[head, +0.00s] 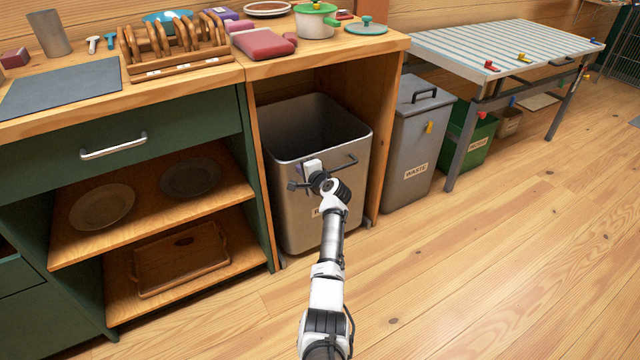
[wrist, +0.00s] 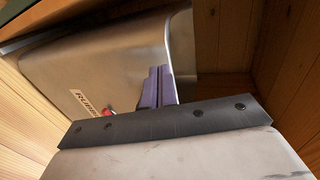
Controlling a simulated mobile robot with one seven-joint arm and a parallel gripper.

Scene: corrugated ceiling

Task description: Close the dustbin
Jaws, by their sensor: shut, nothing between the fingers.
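The dustbin is a grey metal bin (head: 350,190) with an open top and a dark interior. My gripper (wrist: 157,88) has purple fingers, shut together and empty, close to the bin's front.
A lidded grey waste bin (head: 408,150) stands right of the bay, then a green crate (head: 470,140) beneath a striped table (head: 500,45). Green cabinet (head: 110,150) shelves with plates and a tray are on the left. The wooden floor in front (head: 480,270) is clear.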

